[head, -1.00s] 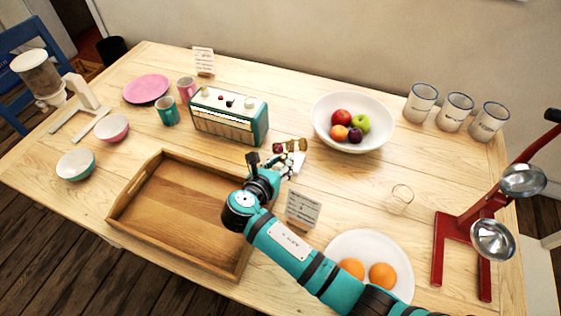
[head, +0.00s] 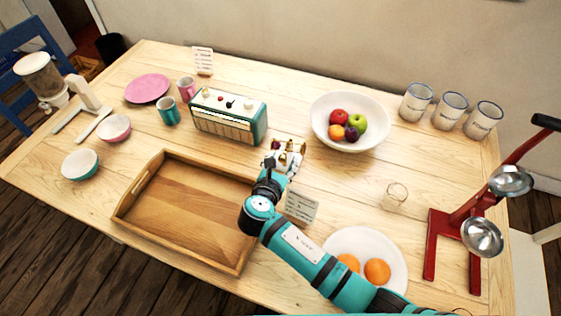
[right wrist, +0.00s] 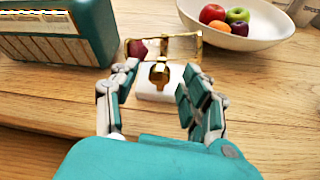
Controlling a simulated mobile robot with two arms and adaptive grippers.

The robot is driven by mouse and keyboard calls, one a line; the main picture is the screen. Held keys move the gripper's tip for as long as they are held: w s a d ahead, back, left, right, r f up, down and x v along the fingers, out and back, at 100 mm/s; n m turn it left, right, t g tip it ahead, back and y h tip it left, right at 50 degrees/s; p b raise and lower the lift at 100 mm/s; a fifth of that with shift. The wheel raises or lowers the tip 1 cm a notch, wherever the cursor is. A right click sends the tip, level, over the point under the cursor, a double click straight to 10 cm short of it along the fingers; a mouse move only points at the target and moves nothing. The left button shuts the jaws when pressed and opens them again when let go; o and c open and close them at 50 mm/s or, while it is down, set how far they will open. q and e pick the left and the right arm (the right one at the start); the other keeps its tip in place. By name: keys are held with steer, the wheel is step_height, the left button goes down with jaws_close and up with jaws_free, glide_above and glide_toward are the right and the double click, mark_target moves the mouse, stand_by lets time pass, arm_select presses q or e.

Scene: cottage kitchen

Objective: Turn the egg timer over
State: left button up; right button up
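The egg timer (head: 297,144) stands on the table between the radio and the fruit bowl. It has a brass frame, with a dark red part at its left end and a white base. In the right wrist view the timer (right wrist: 160,74) is straight ahead, its brass frame lying crosswise above the white base. My right gripper (right wrist: 160,92) is open, one finger to each side of the base. I cannot tell whether either finger touches it. In the head view my right gripper (head: 284,165) partly covers the base. My left gripper is not in view.
The teal radio (head: 228,116) stands close on the left, the white fruit bowl (head: 350,122) behind right. A small card (head: 301,206) stands beside my right arm. A wooden tray (head: 185,210) is front left, a plate with oranges (head: 398,270) front right. A clear glass (head: 396,195) stands right.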

step_height(320, 180, up, 10)
stand_by(0.6)
steer(key=shift+r, duration=0.1)
